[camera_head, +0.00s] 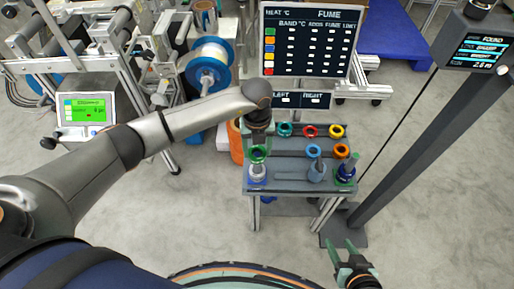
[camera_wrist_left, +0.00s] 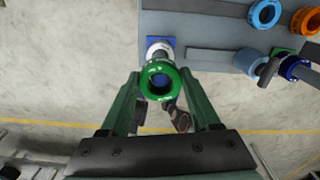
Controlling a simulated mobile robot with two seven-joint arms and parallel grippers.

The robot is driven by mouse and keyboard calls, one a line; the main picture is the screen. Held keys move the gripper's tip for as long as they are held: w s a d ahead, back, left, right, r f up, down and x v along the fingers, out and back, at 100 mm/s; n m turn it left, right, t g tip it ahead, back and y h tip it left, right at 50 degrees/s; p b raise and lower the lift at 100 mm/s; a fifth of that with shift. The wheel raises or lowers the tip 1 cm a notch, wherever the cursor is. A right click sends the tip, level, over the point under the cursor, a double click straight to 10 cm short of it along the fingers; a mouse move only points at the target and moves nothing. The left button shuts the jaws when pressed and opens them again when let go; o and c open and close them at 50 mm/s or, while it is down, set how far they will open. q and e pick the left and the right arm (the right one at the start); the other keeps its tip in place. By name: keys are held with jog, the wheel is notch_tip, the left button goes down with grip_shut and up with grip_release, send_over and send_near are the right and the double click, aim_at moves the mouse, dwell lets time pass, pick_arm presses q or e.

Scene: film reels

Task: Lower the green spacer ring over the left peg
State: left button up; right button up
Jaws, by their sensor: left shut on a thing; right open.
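The green spacer ring (camera_head: 259,159) is held by my left gripper (camera_head: 259,148) over the left end of the grey stand's front part. In the left wrist view the green ring (camera_wrist_left: 160,96) sits between the two green fingers. The left peg (camera_head: 257,173), with a pale collar, stands directly below it; its collar and blue base (camera_wrist_left: 153,43) show behind the ring in the wrist view. The ring hides the peg's top, so I cannot tell whether the ring is around it. My right gripper (camera_head: 345,250) is open and empty at the bottom right.
Teal (camera_head: 285,130), red (camera_head: 310,131) and yellow (camera_head: 337,131) rings lie along the stand's back. Blue (camera_head: 314,151) and orange (camera_head: 342,152) rings are nearer the front. The middle peg (camera_head: 316,171) and right peg (camera_head: 346,173) stand alongside. A dark post (camera_head: 430,155) rises at the right.

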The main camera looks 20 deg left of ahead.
aim_at(257, 153)
pick_arm(q)
jog(key=shift+f, duration=0.25)
pick_arm(e)
jog(key=shift+f, duration=0.2)
pick_arm(q)
jog(key=shift+f+b, duration=0.65)
jog(key=shift+f, duration=0.05)
pick_arm(e)
jog(key=shift+f, duration=0.5)
pick_arm(q)
jog(key=shift+f, duration=0.1)
jog(key=shift+f+b, duration=0.8)
jog(key=shift+f, duration=0.25)
pick_arm(e)
jog(key=shift+f, duration=0.8)
pick_arm(q)
jog(key=o, duration=1.5)
jog(key=shift+r, duration=0.45)
notch_tip(257, 153, up, 12)
jog(key=p, duration=0.2)
jog(key=shift+f, duration=0.15)
pick_arm(e)
notch_tip(257, 153, up, 3)
jog(key=shift+f, duration=0.15)
